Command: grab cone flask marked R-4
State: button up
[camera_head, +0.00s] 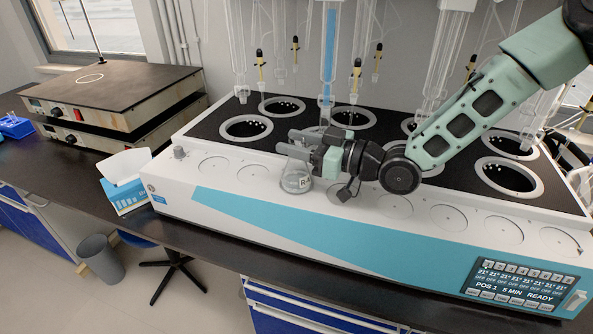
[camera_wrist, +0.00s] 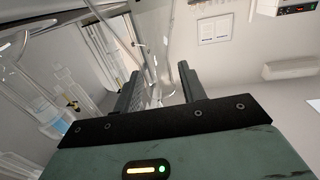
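A clear glass cone flask (camera_head: 296,182) stands upright on the white front ledge of the distiller. Its label shows an "R"; the rest of the marking is too small to read. My gripper (camera_head: 291,143) reaches in from the right, level, at the height of the flask's neck. In the wrist view my gripper (camera_wrist: 158,88) has its two fingers apart, with clear glass between them that looks like the flask's neck (camera_wrist: 157,75). I cannot tell whether the fingers touch the glass.
The distiller's white ledge (camera_head: 218,172) has several empty round spots. Its black top has several ringed wells, with glass tubes (camera_head: 328,60) hanging above. A tissue box (camera_head: 124,184) and hot plates (camera_head: 110,95) stand at left.

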grip_shut()
jog(key=shift+r, duration=0.15)
